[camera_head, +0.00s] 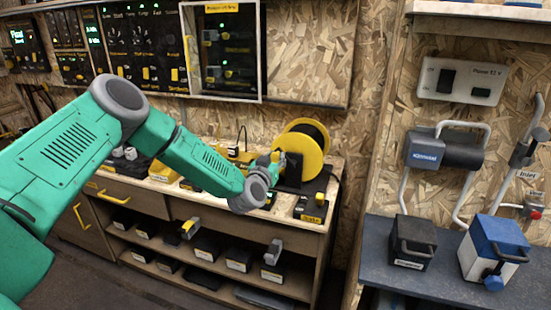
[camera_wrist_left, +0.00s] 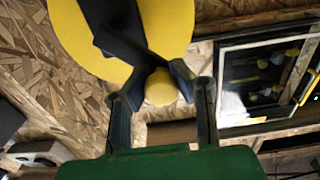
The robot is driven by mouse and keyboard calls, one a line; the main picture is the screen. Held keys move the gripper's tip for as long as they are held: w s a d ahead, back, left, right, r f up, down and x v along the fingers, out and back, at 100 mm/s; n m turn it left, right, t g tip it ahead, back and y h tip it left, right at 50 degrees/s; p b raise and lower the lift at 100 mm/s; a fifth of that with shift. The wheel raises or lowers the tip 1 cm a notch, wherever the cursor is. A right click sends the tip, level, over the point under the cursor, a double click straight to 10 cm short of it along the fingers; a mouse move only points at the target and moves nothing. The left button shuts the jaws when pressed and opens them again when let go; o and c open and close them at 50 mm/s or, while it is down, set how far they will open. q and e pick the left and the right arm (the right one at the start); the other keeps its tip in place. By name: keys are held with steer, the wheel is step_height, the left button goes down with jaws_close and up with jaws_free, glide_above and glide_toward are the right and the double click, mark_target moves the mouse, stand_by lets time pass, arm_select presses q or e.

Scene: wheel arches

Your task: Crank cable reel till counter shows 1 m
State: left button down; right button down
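The cable reel (camera_head: 313,148) has yellow flanges and a dark core and stands on a black stand at the right end of the wooden workbench. In the left wrist view its yellow flange (camera_wrist_left: 82,40) fills the top left, with a dark crank arm (camera_wrist_left: 115,30) across it. My left gripper (camera_head: 277,160) is at the near left side of the reel. In the left wrist view its two dark fingers close around the yellow crank knob (camera_wrist_left: 161,88). A small black box with a yellow label (camera_head: 312,207) sits before the reel; no counter reading is legible. My right gripper is out of view.
The workbench (camera_head: 290,222) has small devices on top and dark boxes on open shelves below. A framed panel (camera_head: 222,50) hangs behind it. A blue-grey counter (camera_head: 440,275) at right holds a black box (camera_head: 413,240) and a blue-white box (camera_head: 492,250).

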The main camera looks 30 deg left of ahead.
mark_target(299, 160)
arm_select(q)
steer(key=shift+d+r, duration=0.1)
steer(key=shift+d+r+m+p, duration=0.1)
steer(key=shift+r+m+p, duration=0.1)
steer(key=shift+m+p, duration=0.1)
stand_by(0.5)
steer(key=shift+w+d+m+p, duration=0.25)
steer(key=shift+d+m+p, duration=0.65)
steer(key=shift+m, duration=1.45)
steer(key=shift+w+d+m+p, duration=0.25)
steer(key=shift+d+m, duration=1.1)
steer(key=shift+m, duration=0.95)
steer(key=shift+w+d+m+p, duration=0.2)
steer(key=shift+d+m+p, duration=0.7)
steer(key=shift+m, duration=1.45)
steer(key=shift+d+b, duration=0.3)
